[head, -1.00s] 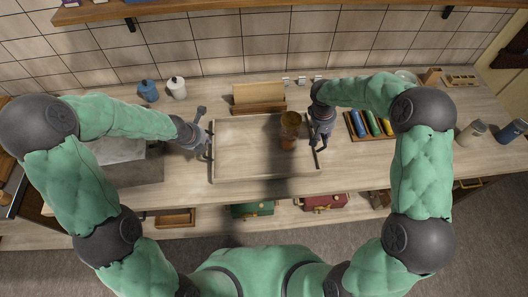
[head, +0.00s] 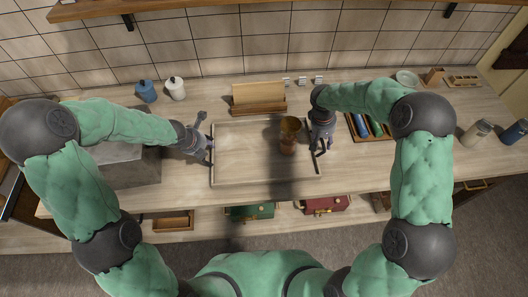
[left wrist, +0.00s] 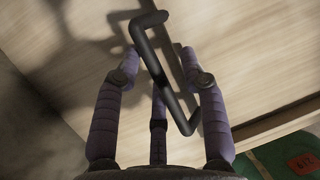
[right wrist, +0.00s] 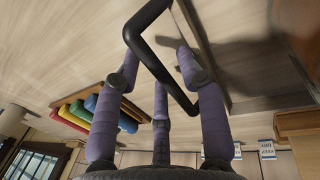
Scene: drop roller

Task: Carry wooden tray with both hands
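The pale wooden tray (head: 242,152) lies flat on the counter, with a dark handle at each short side. An amber, brown-based vessel (head: 289,137) stands upright on its right part. My left gripper (head: 207,149) is at the left handle; in the left wrist view this bent black handle (left wrist: 163,75) passes between the spread purple fingers. My right gripper (head: 319,146) is at the right handle; in the right wrist view that handle (right wrist: 160,65) also runs between spread fingers. Neither gripper visibly clamps its handle. Contact at the fingertips is hard to judge.
A wooden holder (head: 258,98) stands behind the tray. Blue (head: 146,91) and white (head: 175,88) bottles stand at the back left. A rack of coloured rolls (right wrist: 95,110) lies right of my right gripper. Counter in front of the tray is clear.

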